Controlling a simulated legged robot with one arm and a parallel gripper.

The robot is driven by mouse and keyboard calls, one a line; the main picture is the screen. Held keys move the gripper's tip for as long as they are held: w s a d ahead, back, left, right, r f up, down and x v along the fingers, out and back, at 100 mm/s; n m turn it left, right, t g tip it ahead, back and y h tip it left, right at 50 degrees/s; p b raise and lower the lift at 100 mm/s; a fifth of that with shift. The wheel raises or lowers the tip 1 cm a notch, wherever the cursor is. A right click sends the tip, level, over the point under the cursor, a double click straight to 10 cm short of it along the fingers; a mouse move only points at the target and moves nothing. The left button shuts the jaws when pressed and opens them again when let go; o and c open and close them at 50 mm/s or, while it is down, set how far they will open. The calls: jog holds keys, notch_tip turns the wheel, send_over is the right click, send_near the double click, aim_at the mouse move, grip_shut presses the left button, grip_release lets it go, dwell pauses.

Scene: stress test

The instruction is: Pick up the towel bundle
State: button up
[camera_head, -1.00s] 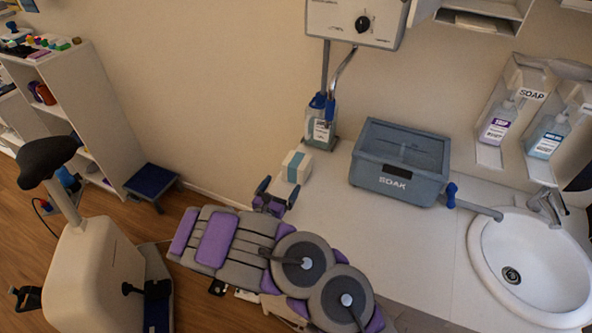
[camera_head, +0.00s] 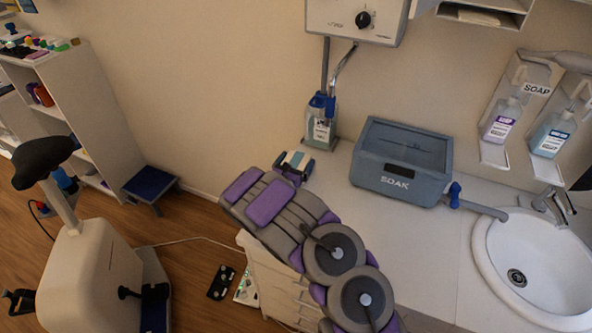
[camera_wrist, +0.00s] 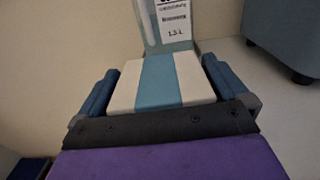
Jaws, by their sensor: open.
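The towel bundle (camera_head: 296,160) is a small white block with a teal band, at the back of the counter near the wall. It fills the middle of the wrist view (camera_wrist: 160,85). My gripper (camera_head: 293,167) is open at the bundle; in the wrist view its two blue fingers (camera_wrist: 160,72) stand on the bundle's left and right sides. Narrow gaps seem to show at the sides; I cannot tell whether either finger touches it. My purple and grey arm hides the bundle's near side in the head view.
A clear bottle with a blue top (camera_head: 320,128) stands right behind the bundle. A grey-blue SOAK box (camera_head: 395,185) is to the right, then a white sink (camera_head: 490,245). The counter (camera_head: 420,240) is bare between my arm and the sink.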

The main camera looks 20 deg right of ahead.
jog(key=shift+d, duration=0.1)
jog(key=c, duration=0.8)
jog(key=shift+o, duration=0.2)
